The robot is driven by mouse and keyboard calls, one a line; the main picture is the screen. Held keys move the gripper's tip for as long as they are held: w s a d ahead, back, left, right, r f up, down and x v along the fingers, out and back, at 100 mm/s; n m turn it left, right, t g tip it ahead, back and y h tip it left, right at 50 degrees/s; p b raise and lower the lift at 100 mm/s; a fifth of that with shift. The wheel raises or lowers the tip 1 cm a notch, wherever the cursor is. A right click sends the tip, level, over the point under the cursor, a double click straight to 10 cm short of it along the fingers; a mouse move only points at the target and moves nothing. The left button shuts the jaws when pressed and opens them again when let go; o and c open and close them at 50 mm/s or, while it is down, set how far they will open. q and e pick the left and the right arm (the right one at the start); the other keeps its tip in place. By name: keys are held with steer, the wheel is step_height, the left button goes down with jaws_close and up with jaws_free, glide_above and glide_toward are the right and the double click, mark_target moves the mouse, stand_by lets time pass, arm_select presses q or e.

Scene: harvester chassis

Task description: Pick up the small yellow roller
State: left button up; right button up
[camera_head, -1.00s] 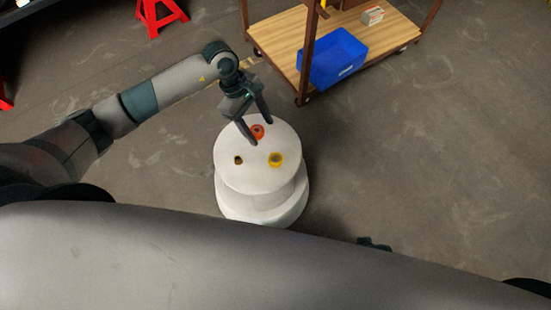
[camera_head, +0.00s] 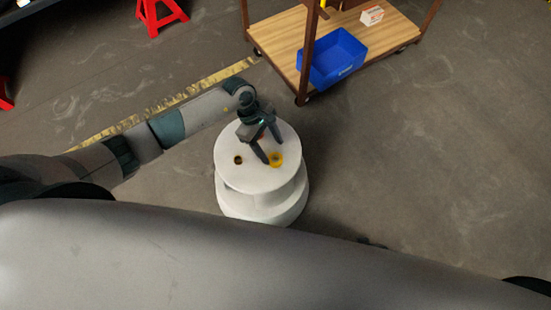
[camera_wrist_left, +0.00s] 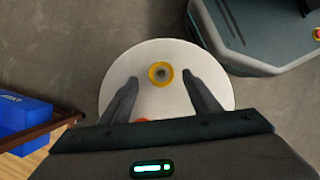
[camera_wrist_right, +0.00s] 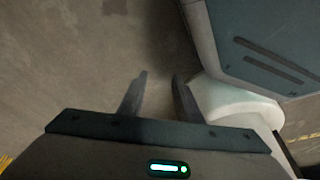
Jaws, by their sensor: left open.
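The small yellow roller (camera_head: 276,160) stands on the round white stand (camera_head: 240,180), right of the middle of its top. In the left wrist view the yellow roller (camera_wrist_left: 160,73) shows as a ring with a grey centre. My left gripper (camera_head: 272,152) is open over the stand. In the left wrist view its fingers lie on either side of the roller with gaps, apart from it. My right gripper (camera_wrist_right: 160,76) is open and empty above the floor, beside the stand.
A small dark brown piece (camera_head: 238,160) is on the stand's left. A red-orange piece (camera_wrist_left: 140,121) is mostly hidden by my left gripper. A wooden cart (camera_head: 275,42) with a blue bin (camera_head: 335,60) stands behind. A red stand (camera_head: 160,15) is at the back left.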

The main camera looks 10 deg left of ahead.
mark_target(273, 155)
arm_select(q)
steer(key=shift+f, duration=0.1)
steer(key=shift+f, duration=0.25)
steer(key=x, duration=0.4)
steer(key=shift+a+p, duration=0.3)
steer(key=shift+f, duration=0.3)
steer(key=shift+d, duration=0.1)
arm_select(e)
steer(key=shift+s+d+f, duration=0.1)
steer(key=shift+s+f, duration=0.5)
steer(key=shift+f, duration=0.15)
arm_select(q)
steer(key=c, duration=1.2)
steer(key=shift+o, duration=0.2)
steer(key=shift+r, duration=0.1)
arm_select(e)
steer(key=shift+s, duration=0.1)
